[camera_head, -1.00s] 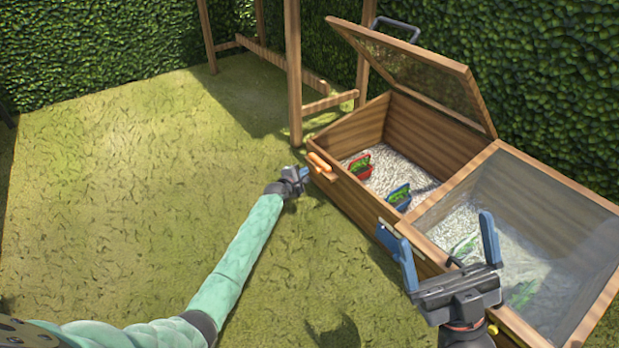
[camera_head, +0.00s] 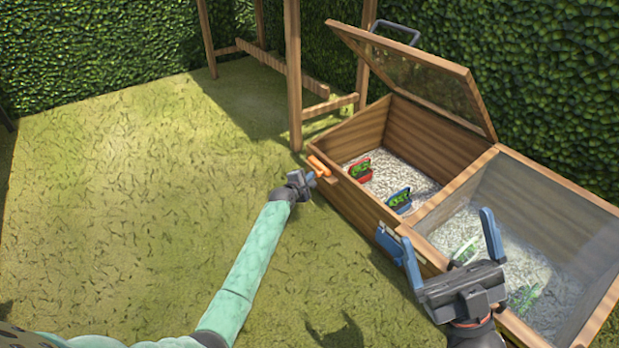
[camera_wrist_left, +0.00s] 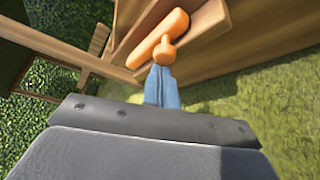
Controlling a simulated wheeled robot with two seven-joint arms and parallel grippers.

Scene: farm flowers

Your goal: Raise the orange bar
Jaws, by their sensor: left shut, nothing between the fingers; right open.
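The orange bar (camera_head: 318,162) sits on the left outer end of the wooden cold frame (camera_head: 354,196). In the left wrist view the bar (camera_wrist_left: 150,40) lies tilted along a wooden ledge, with a round orange knob (camera_wrist_left: 165,52) at its near side. My left gripper (camera_head: 311,178) is shut and empty; its blue fingertips (camera_wrist_left: 162,78) are together just below the knob, touching it or very close. My right gripper (camera_head: 450,243) is open and empty above the cold frame's front edge.
The left lid (camera_head: 420,75) stands raised; the glazed right lid (camera_head: 530,215) is down. Red (camera_head: 361,174) and blue (camera_head: 399,203) plant labels stand on the gravel. A wooden post (camera_head: 294,85) rises behind the bar. Open grass (camera_head: 130,180) lies left.

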